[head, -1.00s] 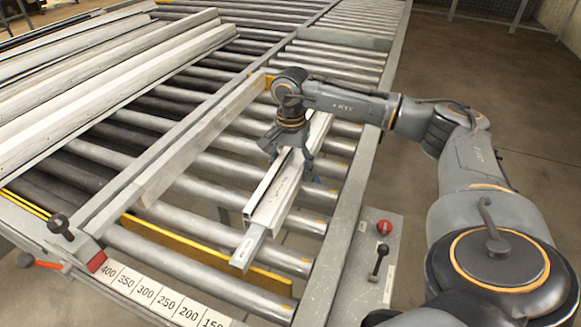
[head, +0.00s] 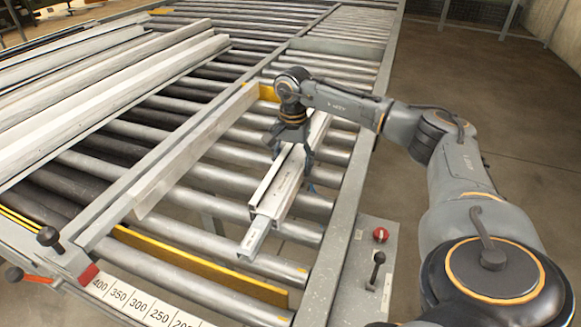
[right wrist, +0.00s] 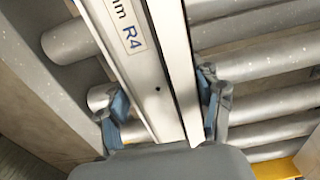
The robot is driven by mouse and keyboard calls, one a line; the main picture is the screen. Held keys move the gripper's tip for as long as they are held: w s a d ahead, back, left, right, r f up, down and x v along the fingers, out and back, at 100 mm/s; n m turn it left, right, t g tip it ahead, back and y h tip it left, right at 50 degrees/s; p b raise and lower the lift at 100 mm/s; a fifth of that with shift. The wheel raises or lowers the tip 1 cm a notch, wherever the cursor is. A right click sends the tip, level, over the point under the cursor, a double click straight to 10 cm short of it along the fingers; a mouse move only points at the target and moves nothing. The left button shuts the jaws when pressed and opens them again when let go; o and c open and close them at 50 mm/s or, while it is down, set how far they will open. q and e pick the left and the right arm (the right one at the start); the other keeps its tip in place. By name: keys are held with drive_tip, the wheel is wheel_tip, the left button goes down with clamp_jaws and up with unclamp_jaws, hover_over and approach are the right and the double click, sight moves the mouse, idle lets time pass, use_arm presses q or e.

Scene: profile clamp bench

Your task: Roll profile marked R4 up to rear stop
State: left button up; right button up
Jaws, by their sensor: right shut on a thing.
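The profile marked R4 (head: 279,198) is a long silver bar lying lengthwise on the rollers, its narrower front end toward me. Its R4 label shows in the right wrist view (right wrist: 130,32). My right gripper (head: 291,166) is shut on it from above, with blue-padded fingers on both sides in the right wrist view (right wrist: 160,104). A yellow piece (head: 268,92) crosses the lane beyond the gripper; it may be the rear stop. The gripper partly covers the profile's far end, so I cannot tell whether it touches. My left gripper is not in view.
A pale rail (head: 195,150) runs along the lane's left side. A yellow bar (head: 205,266) lies between rollers near the front. A control box with a red knob (head: 380,235) stands at right. Several long profiles (head: 110,85) lie on the left rollers.

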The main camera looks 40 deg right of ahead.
drive_tip(key=shift+w+d, duration=0.55)
drive_tip(key=shift+d, duration=0.5)
drive_tip(key=shift+w+d, duration=0.55)
drive_tip(key=shift+d, duration=0.5)
drive_tip(key=shift+w+d, duration=0.55)
drive_tip(key=shift+d, duration=0.5)
drive_tip(key=o, duration=1.8)
drive_tip(key=shift+d+f, duration=0.1)
drive_tip(key=shift+o, duration=0.2)
wheel_tip(320, 180, up, 12)
